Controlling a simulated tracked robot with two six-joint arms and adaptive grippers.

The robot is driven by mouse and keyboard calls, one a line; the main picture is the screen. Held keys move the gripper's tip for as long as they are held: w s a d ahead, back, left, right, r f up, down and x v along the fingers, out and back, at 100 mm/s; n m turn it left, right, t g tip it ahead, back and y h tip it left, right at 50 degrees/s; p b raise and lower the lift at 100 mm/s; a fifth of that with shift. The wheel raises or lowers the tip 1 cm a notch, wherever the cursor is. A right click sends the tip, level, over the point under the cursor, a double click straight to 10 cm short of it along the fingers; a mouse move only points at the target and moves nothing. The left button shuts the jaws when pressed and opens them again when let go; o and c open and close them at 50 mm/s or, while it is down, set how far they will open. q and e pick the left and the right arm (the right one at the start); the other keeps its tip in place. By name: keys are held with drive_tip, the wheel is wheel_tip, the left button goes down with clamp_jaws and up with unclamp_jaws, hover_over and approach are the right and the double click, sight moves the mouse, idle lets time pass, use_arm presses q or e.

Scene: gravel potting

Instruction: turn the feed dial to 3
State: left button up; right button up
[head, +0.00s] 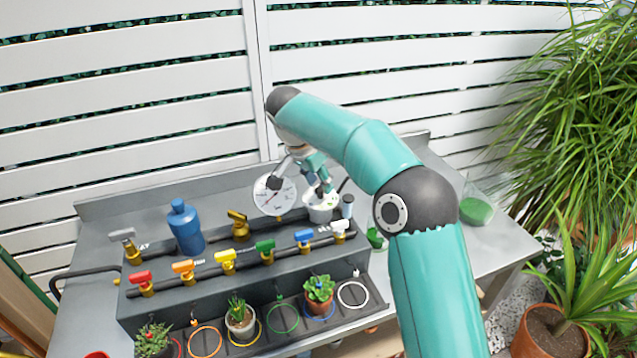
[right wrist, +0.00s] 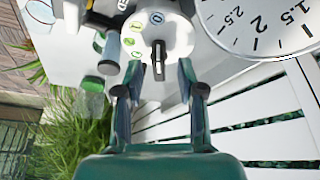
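The feed dial (head: 322,208) is a white round unit at the back of the bench. In the right wrist view its white face (right wrist: 180,35) carries small green, yellow and blue marks, whose numbers I cannot read surely. A dark narrow knob (right wrist: 158,62) stands at its middle, its far end toward the top of that view. My right gripper (right wrist: 158,84) is open, one fingertip on each side of the knob's near end, with gaps showing. In the head view my right gripper (head: 324,186) is above the dial and partly covers it. My left gripper is not in view.
A pressure gauge (head: 274,194) stands just left of the dial; it shows large in the right wrist view (right wrist: 262,22). A blue bottle (head: 187,230), several coloured valves and potted plants (head: 318,292) line the bench. A green-filled glass (head: 477,208) is at right.

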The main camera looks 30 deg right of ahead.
drive_tip(key=shift+d+f, duration=0.1)
drive_tip(key=shift+f, duration=0.1)
clamp_jaws()
